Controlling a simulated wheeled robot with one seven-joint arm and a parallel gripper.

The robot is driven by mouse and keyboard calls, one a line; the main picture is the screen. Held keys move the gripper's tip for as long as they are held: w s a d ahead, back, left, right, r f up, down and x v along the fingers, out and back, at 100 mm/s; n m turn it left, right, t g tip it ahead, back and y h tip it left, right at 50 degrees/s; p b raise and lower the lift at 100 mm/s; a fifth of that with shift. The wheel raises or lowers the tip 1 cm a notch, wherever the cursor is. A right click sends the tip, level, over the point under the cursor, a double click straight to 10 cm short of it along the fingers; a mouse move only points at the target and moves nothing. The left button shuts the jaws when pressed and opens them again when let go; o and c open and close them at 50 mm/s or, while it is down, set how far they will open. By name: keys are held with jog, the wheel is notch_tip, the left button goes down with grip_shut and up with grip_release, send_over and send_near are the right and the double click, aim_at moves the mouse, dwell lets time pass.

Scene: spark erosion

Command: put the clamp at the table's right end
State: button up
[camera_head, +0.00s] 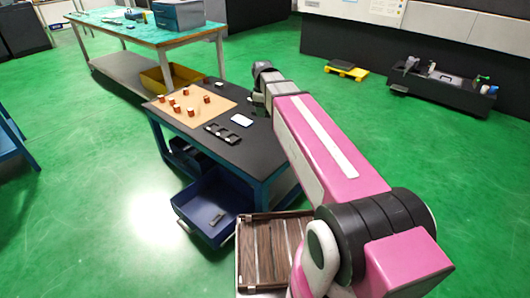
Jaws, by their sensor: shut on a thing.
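A blue-framed table with a black top (240,152) stands in the middle of the view. My pink arm reaches from the lower right over the table's right end and covers part of it. My wrist shows as dark and grey parts above the far right of the tabletop. My gripper's fingers are hidden behind the arm. I cannot make out the clamp for certain; no thing is visible in the gripper. A small grey piece (217,220) lies in the table's open blue drawer (195,208), and I cannot tell what it is.
On the tabletop are a tan board (180,118) with several copper-coloured pieces, a black holder (222,134) and a white card (242,120). A green-topped bench (110,35) stands behind left. A black tray (440,92) lies far right. Green floor is open at left and right.

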jog(key=w+a+f+n, duration=0.2)
jog(key=a+f+n, duration=0.8)
jog(key=a+n, duration=0.3)
send_over(258, 149)
jog(key=shift+n, duration=0.3)
notch_tip(258, 149, down, 7)
jog(key=shift+w+f, duration=0.1)
jog(key=shift+w, duration=0.05)
jog(key=shift+f, duration=1.9)
jog(key=shift+f, duration=0.1)
jog(key=o, duration=1.1)
